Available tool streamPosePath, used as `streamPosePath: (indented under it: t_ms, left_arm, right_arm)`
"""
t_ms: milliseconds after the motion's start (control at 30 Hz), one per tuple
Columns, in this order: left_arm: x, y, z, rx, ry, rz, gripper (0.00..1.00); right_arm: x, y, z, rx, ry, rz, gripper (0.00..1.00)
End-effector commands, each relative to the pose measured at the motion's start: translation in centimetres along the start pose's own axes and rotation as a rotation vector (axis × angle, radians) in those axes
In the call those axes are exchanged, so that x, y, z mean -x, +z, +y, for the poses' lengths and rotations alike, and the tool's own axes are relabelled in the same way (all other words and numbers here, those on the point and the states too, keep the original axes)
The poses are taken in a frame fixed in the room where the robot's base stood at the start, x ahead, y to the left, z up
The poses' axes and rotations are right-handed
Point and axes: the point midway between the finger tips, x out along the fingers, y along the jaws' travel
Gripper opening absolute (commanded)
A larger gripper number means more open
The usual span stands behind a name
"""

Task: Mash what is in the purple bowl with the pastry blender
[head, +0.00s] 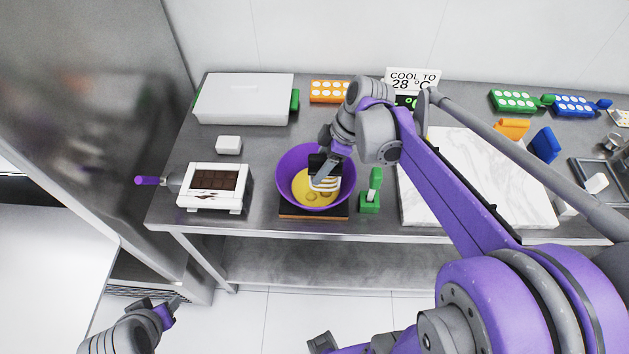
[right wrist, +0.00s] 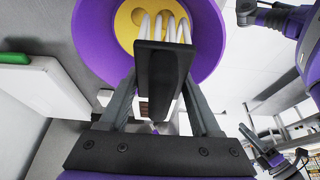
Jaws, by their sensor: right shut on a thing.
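The purple bowl (head: 290,163) stands on a dark board with a wooden edge near the table's front. Yellow contents (head: 309,196) with roundish marks lie in it. My right gripper (head: 326,163) reaches down over the bowl, shut on the black handle of the pastry blender (head: 325,184). The blender's pale curved tines point down into the bowl, at or just above the yellow contents; I cannot tell if they touch. The right wrist view shows the handle (right wrist: 163,70) between the fingers and the tines over the bowl (right wrist: 92,42). My left gripper (head: 172,308) is low at the left, away from the table.
A white box with dark chocolate (head: 214,180) stands left of the bowl, a green holder (head: 370,200) close at its right. A white lidded container (head: 243,98) is behind. A marble slab (head: 470,170) lies right, partly hidden by my right arm.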

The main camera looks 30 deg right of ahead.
Motion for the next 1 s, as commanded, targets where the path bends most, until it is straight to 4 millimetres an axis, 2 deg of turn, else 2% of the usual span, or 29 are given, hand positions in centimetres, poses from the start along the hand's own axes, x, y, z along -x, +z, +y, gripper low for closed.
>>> streamPosePath:
  t_ms: [367,1000]
  left_arm:
    - [-0.2,0.2,0.0,0.0,0.0,-0.002,0.5]
    - [-2.0,2.2,0.0,0.0,0.0,-0.019,0.5]
  right_arm:
    - [-0.3,0.1,0.0,0.0,-0.001,0.0,0.0]
    - [-3.3,1.3,0.0,0.0,-0.001,0.0,0.0]
